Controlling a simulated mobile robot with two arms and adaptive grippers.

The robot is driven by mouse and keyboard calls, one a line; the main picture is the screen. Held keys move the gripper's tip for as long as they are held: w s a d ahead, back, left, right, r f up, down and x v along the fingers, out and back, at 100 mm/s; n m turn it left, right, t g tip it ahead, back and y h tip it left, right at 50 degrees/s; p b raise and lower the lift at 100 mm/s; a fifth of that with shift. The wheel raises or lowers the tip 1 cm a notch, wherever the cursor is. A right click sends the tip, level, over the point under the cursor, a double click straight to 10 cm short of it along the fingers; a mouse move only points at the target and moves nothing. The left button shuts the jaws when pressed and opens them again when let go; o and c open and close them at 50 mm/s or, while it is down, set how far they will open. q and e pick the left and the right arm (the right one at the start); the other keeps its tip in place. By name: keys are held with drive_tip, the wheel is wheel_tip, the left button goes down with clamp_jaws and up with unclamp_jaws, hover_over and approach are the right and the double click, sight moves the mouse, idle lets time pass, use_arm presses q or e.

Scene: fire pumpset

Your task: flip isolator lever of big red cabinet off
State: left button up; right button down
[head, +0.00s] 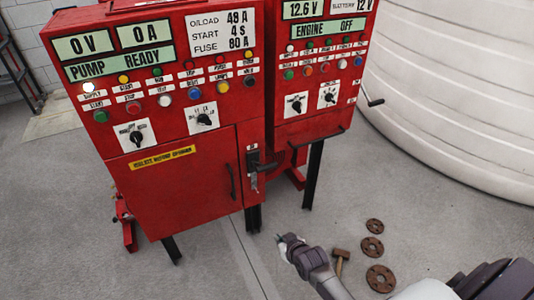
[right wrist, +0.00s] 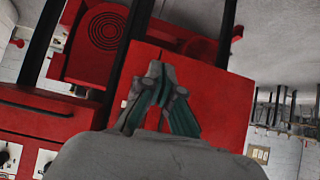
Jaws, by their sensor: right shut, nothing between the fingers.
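The big red cabinet (head: 180,200) stands at left in the head view, with its door closed. The lever cannot be made out there. My left gripper is not in view.
A smaller red cabinet (head: 312,128) on black legs stands close right of the big one. A large white tank (head: 455,95) fills the right back. Several brown wheels (head: 380,278) and a wooden-handled mallet (head: 341,256) lie on the floor. The floor in front is otherwise clear.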

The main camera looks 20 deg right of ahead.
sight(267, 166)
use_arm(q)
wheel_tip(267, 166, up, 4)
drive_tip(key=p, duration=0.3)
use_arm(e)
drive_tip(key=w+d+r+t, duration=0.1)
drive_tip(key=w+r, duration=0.3)
drive_tip(key=r, duration=0.9)
drive_tip(key=w+d+r+t, duration=0.1)
drive_tip(key=w+r+t, duration=0.2)
drive_tip(key=r, duration=1.1)
drive_tip(key=shift+w+d+t, duration=0.25)
drive_tip(key=shift+w+t, duration=0.1)
drive_tip(key=shift+t, duration=0.05)
drive_tip(key=shift+w+r, duration=0.1)
